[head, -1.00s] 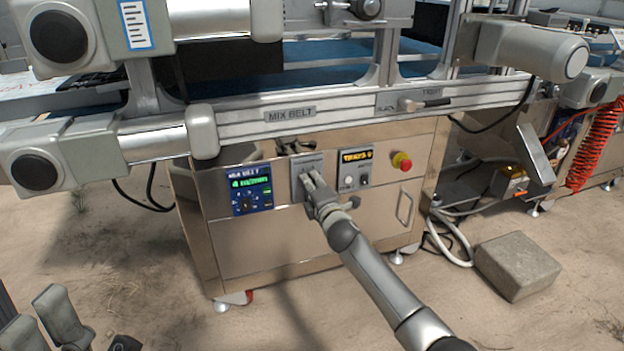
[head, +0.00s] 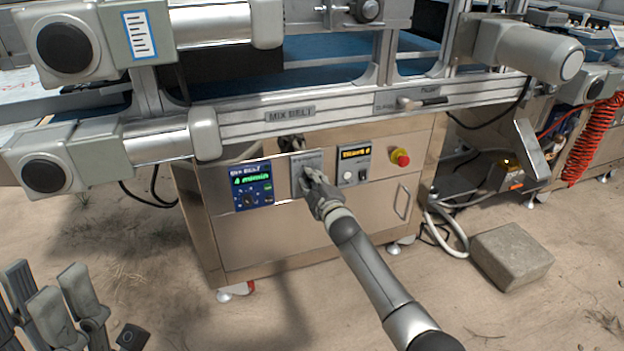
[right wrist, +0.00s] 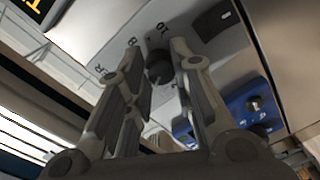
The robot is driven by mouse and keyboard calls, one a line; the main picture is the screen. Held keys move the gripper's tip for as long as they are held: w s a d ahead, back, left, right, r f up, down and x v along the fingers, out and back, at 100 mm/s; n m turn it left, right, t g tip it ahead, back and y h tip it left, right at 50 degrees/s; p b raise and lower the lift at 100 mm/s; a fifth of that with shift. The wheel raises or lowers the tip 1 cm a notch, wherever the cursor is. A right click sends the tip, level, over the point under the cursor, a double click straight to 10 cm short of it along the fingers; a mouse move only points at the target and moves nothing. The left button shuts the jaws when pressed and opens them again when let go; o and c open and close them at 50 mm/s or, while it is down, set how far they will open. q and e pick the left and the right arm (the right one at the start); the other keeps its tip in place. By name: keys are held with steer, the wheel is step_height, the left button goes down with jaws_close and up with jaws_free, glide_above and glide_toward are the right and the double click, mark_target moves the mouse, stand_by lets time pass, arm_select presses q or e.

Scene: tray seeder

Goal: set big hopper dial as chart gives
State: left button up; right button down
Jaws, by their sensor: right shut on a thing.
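A grey dial plate (head: 299,163) sits on the front of the steel cabinet, between a blue display panel and a small switch panel. Its heading is too small to read. My right gripper (head: 311,181) is at this plate and covers its knob in the head view. In the right wrist view the dark round knob (right wrist: 158,67) stands between the fingers of my right gripper (right wrist: 157,80), which is shut on it. Letters are printed around the knob, partly hidden by the fingers. My left gripper (head: 64,296) is at the lower left, open and empty, far from the cabinet.
The blue MIX BELT panel (head: 251,186) with its own small knob is left of the plate. A switch panel (head: 354,164) and a red emergency button (head: 401,157) are to the right. The belt frame (head: 250,118) overhangs above. A concrete block (head: 512,257) lies on the ground.

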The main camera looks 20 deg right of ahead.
steer(key=shift+f, duration=0.1)
stand_by(0.3)
steer(key=c, duration=1.2)
jaws_free()
steer(key=s, duration=1.2)
steer(key=shift+d+r, duration=0.35)
